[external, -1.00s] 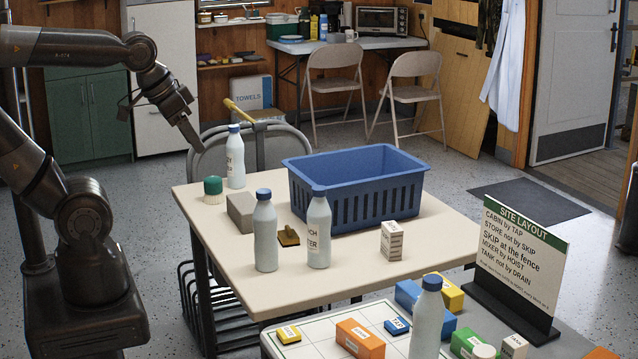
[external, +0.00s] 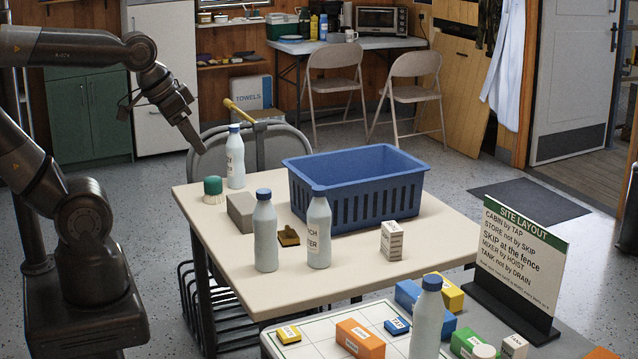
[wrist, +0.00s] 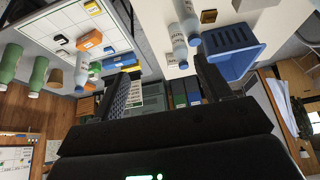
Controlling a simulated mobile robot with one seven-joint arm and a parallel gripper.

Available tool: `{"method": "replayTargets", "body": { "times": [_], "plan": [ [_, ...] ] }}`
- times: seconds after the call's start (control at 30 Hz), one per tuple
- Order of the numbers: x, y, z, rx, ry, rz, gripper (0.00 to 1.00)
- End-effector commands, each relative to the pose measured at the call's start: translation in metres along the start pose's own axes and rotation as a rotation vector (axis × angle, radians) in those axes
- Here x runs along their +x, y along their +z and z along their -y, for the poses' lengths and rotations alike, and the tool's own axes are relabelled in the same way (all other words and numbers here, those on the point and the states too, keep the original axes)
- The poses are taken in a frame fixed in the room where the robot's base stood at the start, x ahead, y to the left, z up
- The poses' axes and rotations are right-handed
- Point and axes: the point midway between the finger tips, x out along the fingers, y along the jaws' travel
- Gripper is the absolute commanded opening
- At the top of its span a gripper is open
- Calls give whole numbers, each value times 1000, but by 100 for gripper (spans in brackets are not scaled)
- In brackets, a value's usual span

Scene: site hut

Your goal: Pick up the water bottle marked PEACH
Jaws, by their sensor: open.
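My gripper (external: 194,140) hangs in the air beyond the table's back left corner, well apart from the bottles. In the wrist view my gripper (wrist: 163,82) is open with nothing between its fingers.
A blue basket (external: 345,212) stands close behind the PEACH bottle. A grey block (external: 241,212), a green-topped brush (external: 212,190), a brown item (external: 289,236) and a small white box (external: 391,240) share the table. Another bottle (external: 427,322) stands on the front table near a sign (external: 520,255).

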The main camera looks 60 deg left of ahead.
Motion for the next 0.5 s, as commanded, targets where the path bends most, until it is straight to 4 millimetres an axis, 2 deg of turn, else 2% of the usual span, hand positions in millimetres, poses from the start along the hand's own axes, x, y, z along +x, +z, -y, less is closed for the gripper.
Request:
{"method": "replayTargets", "body": {
  "times": [0.17,0.37,0.5],
  "plan": [
    [2,-13,1,-15,-1,23,71],
    [16,-56,6,-67,-5,101,71],
    [33,-89,10,-108,-11,160,71]
  ]
}}
